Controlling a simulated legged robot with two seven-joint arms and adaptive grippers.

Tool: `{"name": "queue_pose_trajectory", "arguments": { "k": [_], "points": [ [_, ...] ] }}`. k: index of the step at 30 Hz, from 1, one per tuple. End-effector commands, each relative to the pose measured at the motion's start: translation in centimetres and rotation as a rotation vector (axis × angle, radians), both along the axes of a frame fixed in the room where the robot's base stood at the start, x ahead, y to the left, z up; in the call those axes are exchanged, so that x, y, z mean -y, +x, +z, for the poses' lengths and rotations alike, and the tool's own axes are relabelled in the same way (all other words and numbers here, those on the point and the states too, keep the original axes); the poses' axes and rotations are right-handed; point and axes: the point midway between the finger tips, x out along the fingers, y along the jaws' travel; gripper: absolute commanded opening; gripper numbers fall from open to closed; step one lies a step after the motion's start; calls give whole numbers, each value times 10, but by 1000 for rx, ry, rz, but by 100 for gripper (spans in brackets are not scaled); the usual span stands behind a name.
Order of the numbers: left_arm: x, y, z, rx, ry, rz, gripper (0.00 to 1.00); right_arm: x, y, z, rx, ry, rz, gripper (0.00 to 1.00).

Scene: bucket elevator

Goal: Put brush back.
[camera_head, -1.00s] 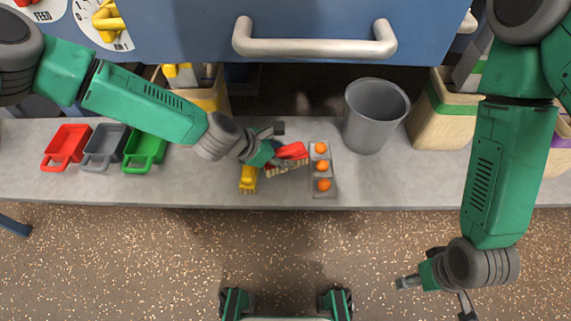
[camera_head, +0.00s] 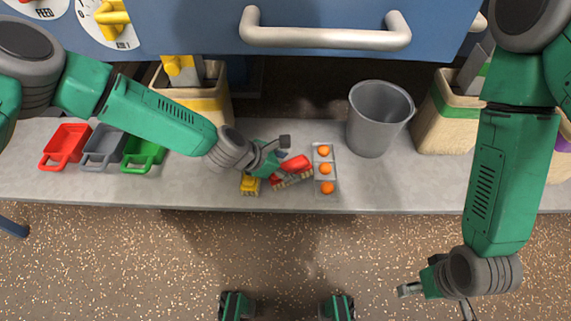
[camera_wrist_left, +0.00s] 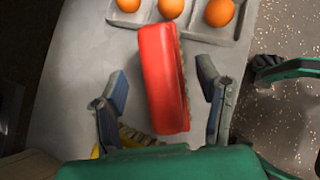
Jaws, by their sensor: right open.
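The brush (camera_head: 296,163), with a red back and pale bristles along its side, lies on the grey ledge left of the tray of orange balls. In the left wrist view the brush (camera_wrist_left: 163,78) lies between my left gripper's spread fingers (camera_wrist_left: 163,88), with a gap on both sides. My left gripper (camera_head: 281,163) is low over the ledge and partly covers the brush in the head view. A yellow object (camera_head: 250,185) sits just left of it; its kind is unclear. My right gripper (camera_head: 437,300) is open and empty over the floor, in front of the ledge.
A grey tray (camera_head: 325,172) holds orange balls close right of the brush. A grey bucket (camera_head: 378,120) stands behind it. Red (camera_head: 66,146), grey (camera_head: 105,147) and green (camera_head: 144,152) bins are at left. A blue panel with a handle (camera_head: 325,37) overhangs the ledge.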

Motion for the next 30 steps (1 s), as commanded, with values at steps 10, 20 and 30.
{"name": "queue_pose_trajectory", "arguments": {
  "k": [10,20,30],
  "points": [
    [-22,-9,30,-1,-7,2,59,1,0,17,0,-1,-2,62],
    [-62,-31,78,0,-5,1,59,0,0,39,0,0,-1,62],
    [-75,-39,91,-1,-4,-1,59,0,0,43,0,-1,-2,62]
  ]
}}
